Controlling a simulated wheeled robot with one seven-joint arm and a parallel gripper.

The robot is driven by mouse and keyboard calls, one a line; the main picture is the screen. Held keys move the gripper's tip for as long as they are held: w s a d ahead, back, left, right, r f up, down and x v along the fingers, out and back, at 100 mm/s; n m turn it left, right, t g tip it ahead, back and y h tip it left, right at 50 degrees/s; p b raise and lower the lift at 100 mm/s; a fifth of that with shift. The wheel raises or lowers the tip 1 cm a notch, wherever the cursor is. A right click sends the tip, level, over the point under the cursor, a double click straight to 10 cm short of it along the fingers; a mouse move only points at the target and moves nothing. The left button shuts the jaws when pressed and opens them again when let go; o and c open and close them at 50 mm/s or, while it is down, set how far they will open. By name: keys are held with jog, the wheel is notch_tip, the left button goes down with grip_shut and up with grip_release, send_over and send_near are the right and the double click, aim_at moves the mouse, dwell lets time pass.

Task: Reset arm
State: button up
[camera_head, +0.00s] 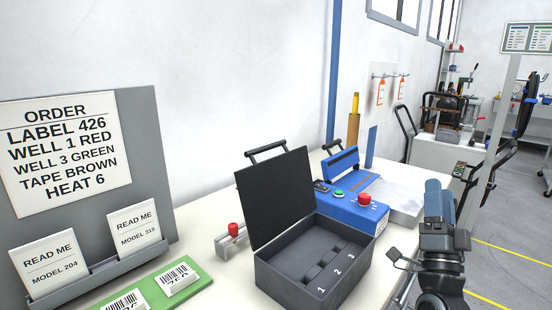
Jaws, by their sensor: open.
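My gripper (428,252) is at the right, on my dark arm below a blue-grey link (438,203). It is open, and I see nothing held in it. It is in front of the bench's right end, to the right of the open case, and seems apart from it. The dark grey case (284,272) stands on the bench with its lid (277,196) raised. Its wells, numbered 1, 2 and 3, look empty.
A blue machine (350,207) with green and red buttons stands behind the case. A red-knobbed device (233,230) is at its left. An order board (65,150), two READ ME cards and a green label tray (150,290) are at the left. Open floor (515,262) lies right.

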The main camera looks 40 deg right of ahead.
jog(key=s+a+f+n+t+y, duration=0.1)
jog(key=a+f+n+t+y, duration=0.1)
jog(key=a+f+n+y, duration=0.35)
jog(key=s+a+f+n+t+y, duration=0.1)
jog(key=a+f+n+t+y, duration=0.1)
jog(key=a+n+y, duration=0.5)
jog(key=s+a+f+n+t+y, duration=0.1)
jog(key=a+f+n+t+y, duration=0.15)
jog(key=a+n+y, duration=0.4)
jog(key=s+a+f+n+g+y, duration=0.1)
jog(key=s+a+f+g+y, duration=0.1)
jog(key=s+a, duration=0.4)
jog(key=s+a+f+n+g+y, duration=0.1)
jog(key=s+a+g, duration=0.3)
jog(key=a, duration=0.7)
jog(key=shift+s+a+f+n+y, duration=0.4)
jog(key=shift+s+f+y, duration=0.2)
jog(key=shift+s, duration=0.5)
